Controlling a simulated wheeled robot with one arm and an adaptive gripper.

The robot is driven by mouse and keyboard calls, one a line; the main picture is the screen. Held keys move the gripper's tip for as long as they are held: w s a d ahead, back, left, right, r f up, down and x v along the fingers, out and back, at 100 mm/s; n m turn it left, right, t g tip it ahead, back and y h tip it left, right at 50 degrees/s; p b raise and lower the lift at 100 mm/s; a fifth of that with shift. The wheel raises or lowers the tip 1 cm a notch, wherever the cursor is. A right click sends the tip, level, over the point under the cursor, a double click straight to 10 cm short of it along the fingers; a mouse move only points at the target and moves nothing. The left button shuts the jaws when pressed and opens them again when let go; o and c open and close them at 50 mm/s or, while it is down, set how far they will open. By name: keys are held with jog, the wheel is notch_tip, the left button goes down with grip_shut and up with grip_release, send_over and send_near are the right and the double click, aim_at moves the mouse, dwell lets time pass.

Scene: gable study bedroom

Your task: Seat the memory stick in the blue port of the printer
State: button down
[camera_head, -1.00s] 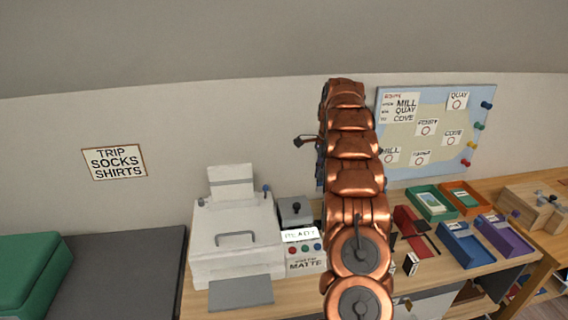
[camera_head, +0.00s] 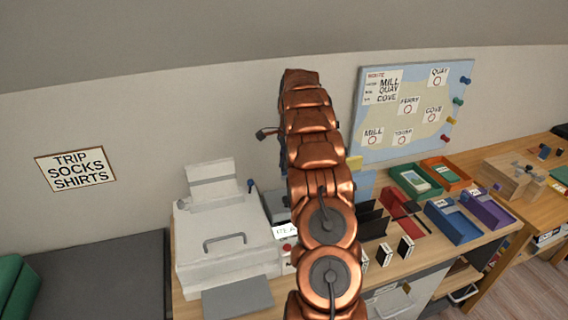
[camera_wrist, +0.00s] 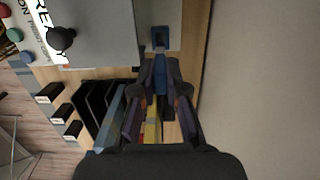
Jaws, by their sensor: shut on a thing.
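In the wrist view my gripper (camera_wrist: 160,78) is shut on a narrow blue piece (camera_wrist: 160,70), which looks like the memory stick; the fingers cover much of it. Just beyond the fingertips is a blue part with a dark top (camera_wrist: 160,42) against a pale grey plate; I cannot tell whether it is the blue port or the stick's end, or whether they touch. The white printer (camera_head: 225,245) stands on the desk left of my arm in the head view. My gripper is hidden behind my copper arm there.
Coloured trays (camera_head: 452,220) stand on the desk's right. A map board (camera_head: 415,110) is on the wall behind.

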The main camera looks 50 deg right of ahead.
aim_at(284, 174)
jog(key=shift+f+b, duration=0.95)
jog(key=shift+f, duration=2)
jog(key=shift+a+f+b, duration=0.1)
jog(key=shift+f+b, duration=0.65)
jog(key=shift+f, duration=0.9)
jog(key=c, duration=1.1)
grip_release()
jog(key=r, duration=0.3)
jog(key=d+r, duration=0.1)
jog(key=r, duration=0.7)
jog(key=shift+s+d, duration=0.2)
jog(key=shift+s+r, duration=0.1)
jog(key=shift+r, duration=0.4)
